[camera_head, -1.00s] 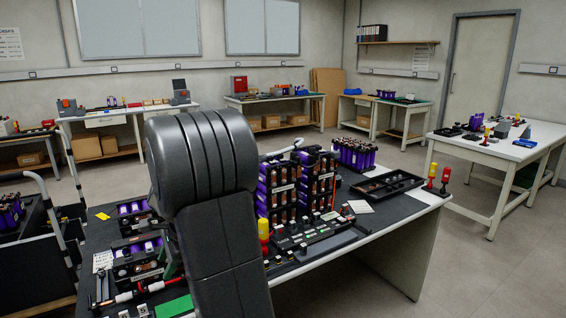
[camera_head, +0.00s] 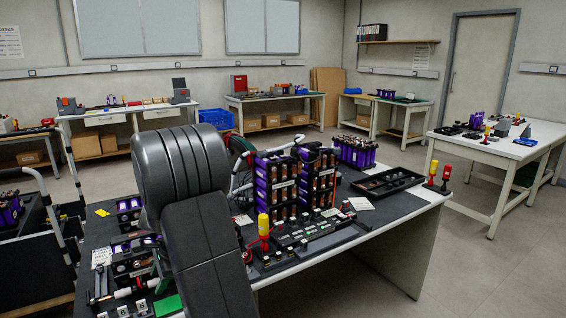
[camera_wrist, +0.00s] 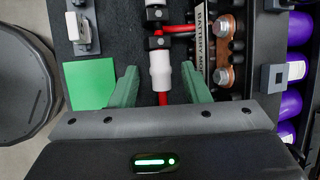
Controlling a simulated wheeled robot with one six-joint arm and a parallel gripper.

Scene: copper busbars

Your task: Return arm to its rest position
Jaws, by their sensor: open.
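My gripper (camera_wrist: 161,82) shows in the wrist view with its two green fingers apart. A white connector with a red cable (camera_wrist: 160,72) lies between the fingers as seen from above; I cannot tell its distance from them. Nothing is gripped. In the head view my dark arm stands in front of the left part of the near workbench (camera_head: 345,248) and hides some of it. My gripper is mostly hidden behind the arm there.
Purple battery modules (camera_head: 282,185) stand upright mid-bench, with a black tray (camera_head: 388,182) to their right. A yellow-handled screwdriver (camera_head: 264,228) stands before them. A green card (camera_wrist: 90,82) lies left of the fingers.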

